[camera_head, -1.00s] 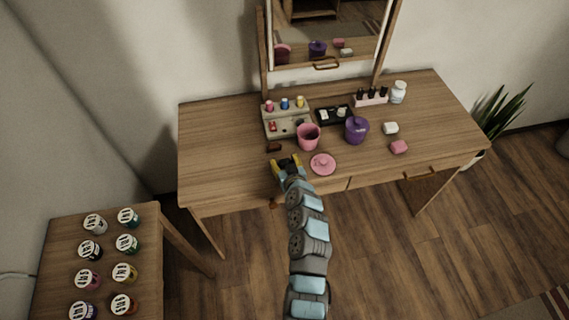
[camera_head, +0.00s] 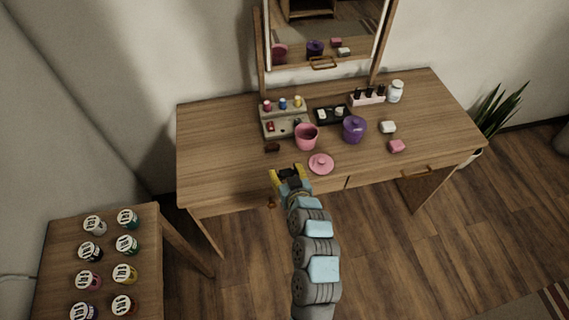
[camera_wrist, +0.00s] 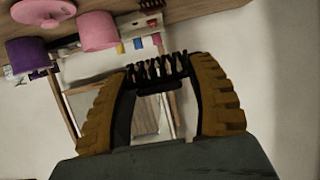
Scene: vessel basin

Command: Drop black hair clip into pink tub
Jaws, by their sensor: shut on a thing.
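The black hair clip (camera_wrist: 158,72) is a toothed claw clip between the yellow-brown fingers of my gripper (camera_wrist: 162,95) in the wrist view. The gripper is shut on it. In the head view my gripper (camera_head: 290,173) is over the desk's front edge, nearer the camera than the pink tub and to its left. The open pink tub (camera_head: 306,139) stands upright on the desk; it also shows in the wrist view (camera_wrist: 98,32). Its pink lid (camera_head: 321,163) lies flat in front of it and also shows in the wrist view (camera_wrist: 42,10).
A purple lidded tub (camera_head: 354,131) stands right of the pink tub. A bottle rack (camera_head: 284,122) and black tray (camera_head: 332,115) are behind. A small dark brown object (camera_head: 272,148) lies to the left. The desk's left part is clear; a mirror stands at the back.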

